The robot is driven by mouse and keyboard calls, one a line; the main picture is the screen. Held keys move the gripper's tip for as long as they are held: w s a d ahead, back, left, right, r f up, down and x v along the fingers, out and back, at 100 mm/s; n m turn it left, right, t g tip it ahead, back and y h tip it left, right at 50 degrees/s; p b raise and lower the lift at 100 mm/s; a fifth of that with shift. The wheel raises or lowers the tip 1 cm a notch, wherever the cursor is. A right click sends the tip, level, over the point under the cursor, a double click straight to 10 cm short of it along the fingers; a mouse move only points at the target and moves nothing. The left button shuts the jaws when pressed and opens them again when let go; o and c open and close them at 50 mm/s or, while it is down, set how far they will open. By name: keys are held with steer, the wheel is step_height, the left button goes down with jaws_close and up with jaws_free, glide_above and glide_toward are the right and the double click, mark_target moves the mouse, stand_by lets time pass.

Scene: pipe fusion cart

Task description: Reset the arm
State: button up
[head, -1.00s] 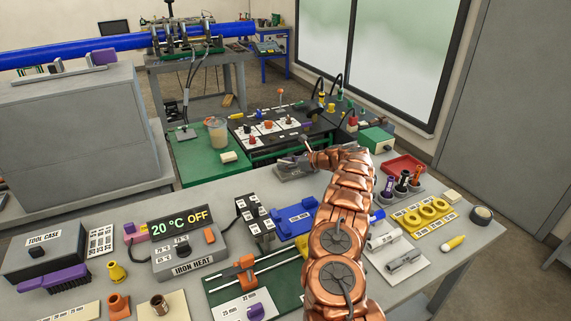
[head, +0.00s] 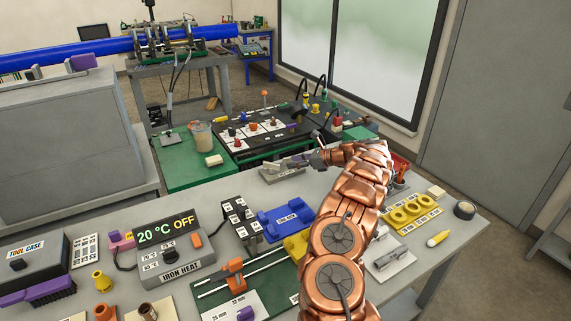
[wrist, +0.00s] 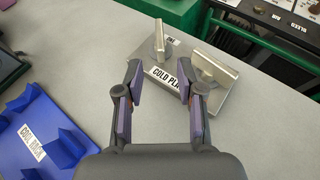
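My arm is copper coloured and reaches over the grey workbench (head: 215,188) in the head view. My gripper (head: 317,153) is at its far end, near the bench's back edge. In the wrist view my gripper (wrist: 161,76) is open, its two purple-padded fingers apart with nothing between them. A grey block labelled "COLD PLATE" (wrist: 215,103) lies beyond and below the fingertips. It also shows left of my gripper in the head view (head: 281,173). Whether the fingers touch it is hard to tell, but they appear above it.
A blue cradle (head: 284,222) stands beside my arm, with the iron heat box (head: 178,262) and tool case (head: 32,262) further left. Yellow rings (head: 413,211) and a tape roll (head: 464,210) lie right. A green table (head: 190,172) stands behind.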

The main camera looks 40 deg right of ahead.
steer(key=shift+s+d+r, duration=0.25)
steer(key=shift+s+d, duration=0.05)
steer(key=shift+s, duration=0.2)
steer(key=s+a+r+n+g+y, duration=0.15)
steer(key=a+r+n, duration=0.25)
steer(key=a, duration=0.6)
steer(key=s+a+r+n+g+y, duration=0.1)
steer(key=a+r+n+g, duration=0.25)
steer(key=a, duration=0.65)
steer(key=s+a+r+n+g+y, duration=0.1)
steer(key=s+a+r+n, duration=0.3)
steer(key=a, duration=0.6)
steer(key=s+a+r+n+g, duration=0.35)
steer(key=s+a, duration=0.25)
steer(key=a, duration=0.4)
steer(key=s+a+n+g+h, duration=0.1)
steer(key=s+a+n+h, duration=0.2)
steer(key=s, duration=0.6)
steer(key=s+a+n+g+h, duration=0.25)
steer(key=s+n, duration=0.25)
steer(key=s, duration=0.3)
steer(key=s+d+f+n+h, duration=0.2)
steer(key=s+d+n, duration=0.1)
steer(key=s, duration=0.7)
steer(key=s+d+f+n+h, duration=0.2)
steer(key=s+d+n+h, duration=0.1)
steer(key=s, duration=0.8)
steer(key=shift+s+f+n, duration=0.15)
steer(key=shift+f+n, duration=0.15)
steer(key=shift+f, duration=0.05)
